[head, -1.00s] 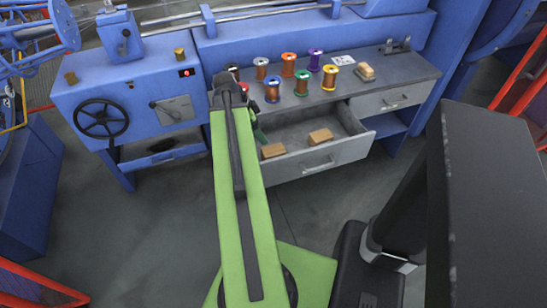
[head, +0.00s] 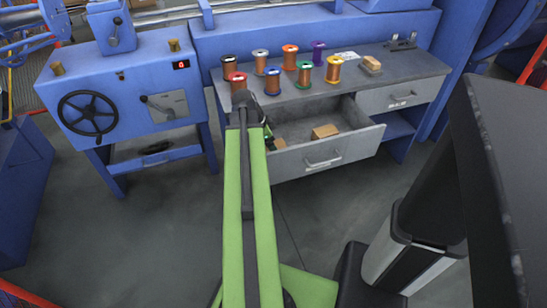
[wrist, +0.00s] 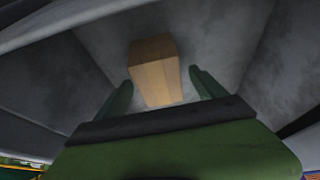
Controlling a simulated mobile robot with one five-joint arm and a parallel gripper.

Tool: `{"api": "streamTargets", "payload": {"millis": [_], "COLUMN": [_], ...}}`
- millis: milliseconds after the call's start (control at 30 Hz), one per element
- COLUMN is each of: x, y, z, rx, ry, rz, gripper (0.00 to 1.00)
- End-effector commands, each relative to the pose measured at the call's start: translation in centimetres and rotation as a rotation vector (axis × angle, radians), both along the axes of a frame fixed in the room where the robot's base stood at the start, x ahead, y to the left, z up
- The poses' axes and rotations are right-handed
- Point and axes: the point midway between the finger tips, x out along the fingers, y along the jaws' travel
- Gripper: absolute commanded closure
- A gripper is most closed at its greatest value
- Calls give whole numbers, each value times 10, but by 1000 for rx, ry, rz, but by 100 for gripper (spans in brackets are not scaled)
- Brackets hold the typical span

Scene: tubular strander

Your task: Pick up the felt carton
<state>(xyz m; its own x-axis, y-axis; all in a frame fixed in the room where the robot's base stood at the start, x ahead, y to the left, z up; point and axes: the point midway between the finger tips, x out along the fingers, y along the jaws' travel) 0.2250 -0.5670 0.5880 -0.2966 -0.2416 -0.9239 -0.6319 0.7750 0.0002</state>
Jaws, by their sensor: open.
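Two small tan cartons lie in the open drawer in the head view. The right one (head: 325,131) is in plain sight; the left one (head: 279,143) is partly covered by my arm. I cannot read which is the felt carton. In the wrist view a tan carton (wrist: 154,70) lies on the grey drawer floor, ahead of my open gripper (wrist: 163,82). Its near end reaches between the green fingertips, with a gap on both sides. In the head view my gripper (head: 268,135) is mostly hidden behind my arm, at the drawer's left part.
The drawer (head: 322,160) has grey walls around the cartons. On the bench (head: 430,66) above stand several wire spools, including a red one (head: 238,82), close to my arm. Another tan block (head: 371,64) lies on the bench. The blue machine with a handwheel (head: 87,117) stands left.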

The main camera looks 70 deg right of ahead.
Motion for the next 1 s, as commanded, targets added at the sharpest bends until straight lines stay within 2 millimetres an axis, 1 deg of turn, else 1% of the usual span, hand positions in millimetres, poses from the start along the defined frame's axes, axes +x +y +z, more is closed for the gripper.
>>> {"api": "streamTargets", "payload": {"millis": [33,267,367,800,1000], "x": [-2,-3,-3,-3,-3], "y": [-2,-3,-3,-3,-3], "z": [-12,-9,-9,-9,-9], "rx": [0,0,0,0,0], "ry": [0,0,0,0,0], "rz": [-1,0,0,0,0], "gripper": [20,20,32,89,90]}}
